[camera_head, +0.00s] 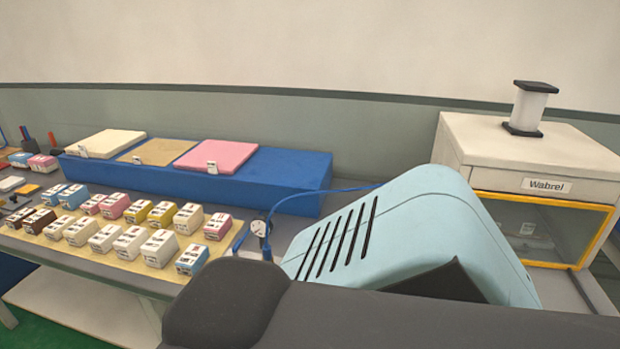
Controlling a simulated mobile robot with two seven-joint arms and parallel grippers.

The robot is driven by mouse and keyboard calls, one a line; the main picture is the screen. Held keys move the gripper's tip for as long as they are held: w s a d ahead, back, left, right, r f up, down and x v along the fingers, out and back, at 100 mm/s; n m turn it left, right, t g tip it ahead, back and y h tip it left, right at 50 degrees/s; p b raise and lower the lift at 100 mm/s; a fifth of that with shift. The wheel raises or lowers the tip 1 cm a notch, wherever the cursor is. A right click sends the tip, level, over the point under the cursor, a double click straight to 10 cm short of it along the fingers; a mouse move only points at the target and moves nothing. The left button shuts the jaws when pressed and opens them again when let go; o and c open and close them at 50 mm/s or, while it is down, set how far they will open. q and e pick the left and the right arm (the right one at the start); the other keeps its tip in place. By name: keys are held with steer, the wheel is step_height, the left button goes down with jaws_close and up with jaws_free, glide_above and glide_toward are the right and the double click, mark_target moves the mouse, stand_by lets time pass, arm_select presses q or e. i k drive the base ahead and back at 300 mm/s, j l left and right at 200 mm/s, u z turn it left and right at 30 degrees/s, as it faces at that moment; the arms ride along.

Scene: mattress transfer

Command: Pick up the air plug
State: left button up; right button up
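A small white and dark plug-like piece (260,229) sits at the end of a thin blue cable or hose (315,191), near the right end of the rows of small boxes. It may be the air plug; it is too small to be sure. Blue parts show beside and below it. The hose runs right and passes behind a light blue vented housing (405,235). A dark grey rounded arm link, which looks like mine, crosses the bottom foreground and hides part of the table. Neither gripper's fingers are in view.
Several small labelled boxes (160,248) stand in rows on a tan mat. Behind them a long blue block (285,170) bears three flat pads. At the right stands a white cabinet (490,140) labelled "Wabrel", with a yellow-framed window and a spool-like object (531,107) on top.

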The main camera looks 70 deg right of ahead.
mark_target(266, 253)
steer(key=z, duration=2.1)
